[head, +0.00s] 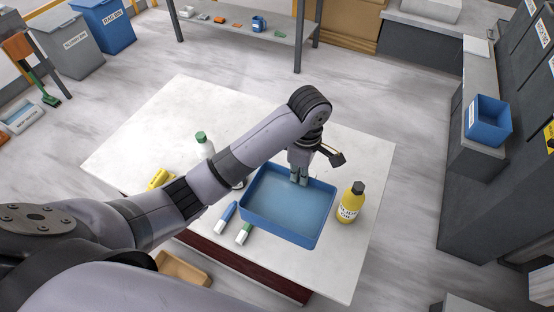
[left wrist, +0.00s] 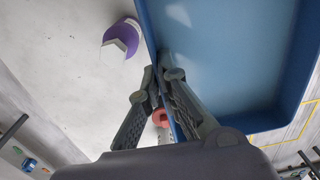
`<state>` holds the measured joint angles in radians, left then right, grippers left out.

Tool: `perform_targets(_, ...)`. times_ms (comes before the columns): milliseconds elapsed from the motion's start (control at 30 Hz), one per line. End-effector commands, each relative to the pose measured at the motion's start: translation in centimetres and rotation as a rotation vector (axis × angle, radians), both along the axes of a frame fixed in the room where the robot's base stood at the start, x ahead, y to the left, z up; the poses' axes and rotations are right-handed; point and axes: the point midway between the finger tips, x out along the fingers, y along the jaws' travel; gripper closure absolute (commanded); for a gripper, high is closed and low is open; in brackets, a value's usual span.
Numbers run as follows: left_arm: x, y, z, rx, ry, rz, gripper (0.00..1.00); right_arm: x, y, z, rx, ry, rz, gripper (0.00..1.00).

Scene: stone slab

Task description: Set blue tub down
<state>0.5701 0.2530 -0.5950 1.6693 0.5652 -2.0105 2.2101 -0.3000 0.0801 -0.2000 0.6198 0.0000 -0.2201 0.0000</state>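The blue tub (head: 288,208) is a shallow, open, empty rectangular tray over the right front of the pale stone slab (head: 140,135). My left gripper (head: 300,180) reaches over from the left to the tub's far wall. In the left wrist view the left gripper (left wrist: 158,85) has one finger on each side of the wall of the tub (left wrist: 225,50) and looks shut on it. The tub looks about level. I cannot tell whether its bottom touches the slab or hangs just above it. My right gripper is not in view.
A yellow bottle (head: 351,202) with a dark cap stands close right of the tub. A green-capped white bottle (head: 204,145) and a yellow item (head: 159,179) are farther left.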

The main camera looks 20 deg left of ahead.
Motion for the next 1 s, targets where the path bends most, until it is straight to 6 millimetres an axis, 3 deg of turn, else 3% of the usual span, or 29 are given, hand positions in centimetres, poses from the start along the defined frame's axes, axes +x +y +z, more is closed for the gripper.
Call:
perform_targets(67, -0.2, -0.2, -2.4, -0.004, 0.005, 0.0, 1.0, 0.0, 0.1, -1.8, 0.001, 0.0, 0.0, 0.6)
perform_targets(600, -0.1, 0.0, -13.1, 0.001, 0.002, 0.0, 1.0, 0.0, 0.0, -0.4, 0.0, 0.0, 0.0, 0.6)
perform_targets(1000, -0.1, 0.0, -16.7, 0.0, 0.003, -0.001, 1.0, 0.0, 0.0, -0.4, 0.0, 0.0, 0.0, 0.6)
